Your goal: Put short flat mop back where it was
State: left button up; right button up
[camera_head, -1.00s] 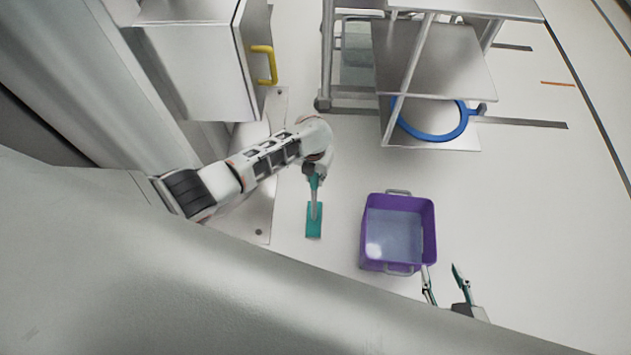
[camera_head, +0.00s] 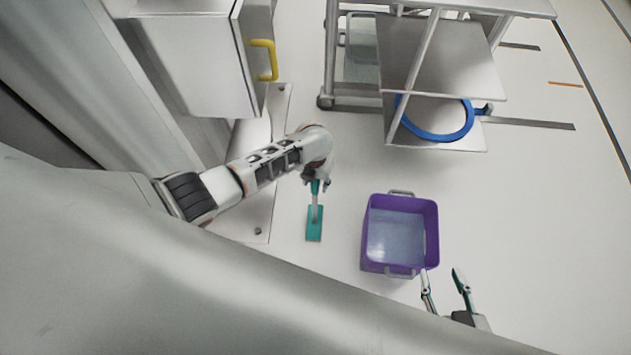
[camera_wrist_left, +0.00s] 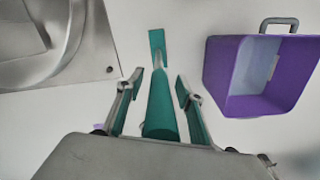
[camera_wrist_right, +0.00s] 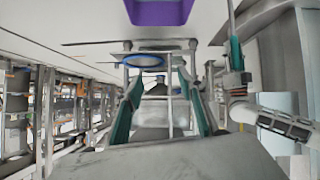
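The short flat mop (camera_head: 314,224) has a teal flat head on the floor and a handle rising toward my left gripper (camera_head: 317,187). In the left wrist view the teal handle (camera_wrist_left: 161,105) stands between the fingers of my left gripper (camera_wrist_left: 160,78), with a visible gap on both sides. The fingers are spread and appear not to touch the handle. My right gripper (camera_head: 441,272) is open and empty, near the front right corner of the purple bin (camera_head: 374,258).
The purple bin with grey handles stands right of the mop. A metal cart (camera_head: 445,60) with a blue ring (camera_head: 440,136) is behind it. A cabinet with a yellow handle (camera_head: 272,60) is at the back left. Floor around the mop is clear on the right.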

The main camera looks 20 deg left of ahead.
pick_arm(q)
jog(key=shift+r, duration=0.3)
jog(key=r+p, duration=0.1)
jog(key=r, duration=0.2)
jog(key=shift+w+p, duration=0.2)
jog(key=shift+p, duration=0.2)
jog(key=r+p, duration=0.1)
jog(key=r, duration=0.1)
jog(key=r+p, duration=0.1)
jog(key=r, duration=0.2)
jog(key=r+p, duration=0.1)
jog(key=r, duration=0.1)
jog(key=shift+s+r+p, duration=0.3)
jog(key=shift+s+r, duration=0.25)
jog(key=shift+r, duration=0.35)
pick_arm(e)
jog(key=shift+s+d+r, duration=0.2)
jog(key=shift+r, duration=0.2)
jog(key=shift+s+d+r, duration=0.2)
jog(key=shift+r, duration=0.15)
